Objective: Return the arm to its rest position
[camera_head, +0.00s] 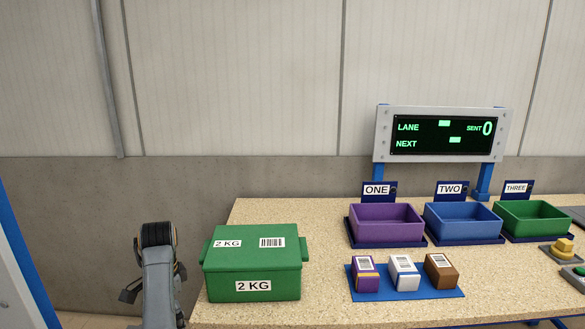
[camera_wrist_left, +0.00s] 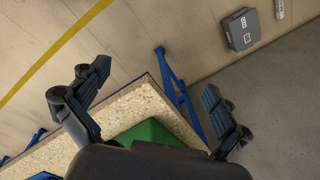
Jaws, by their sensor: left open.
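My left arm (camera_head: 158,285) stands at the lower left in the head view, just left of the table and the green 2 KG box. Its fingers are not clear there. In the left wrist view my left gripper (camera_wrist_left: 150,108) has its two fingers spread wide with nothing between them. The green box (camera_head: 252,265) sits closed on the table's left end, and part of it also shows in the left wrist view (camera_wrist_left: 155,132) beyond the gripper. My right gripper is in neither view.
The speckled table (camera_head: 320,235) bears a blue mat (camera_head: 440,294) with three small cartons. Purple (camera_head: 386,236), blue (camera_head: 463,233) and green (camera_head: 533,230) bins stand behind, under a lane display (camera_head: 443,134). A yellow button (camera_head: 563,246) is at far right.

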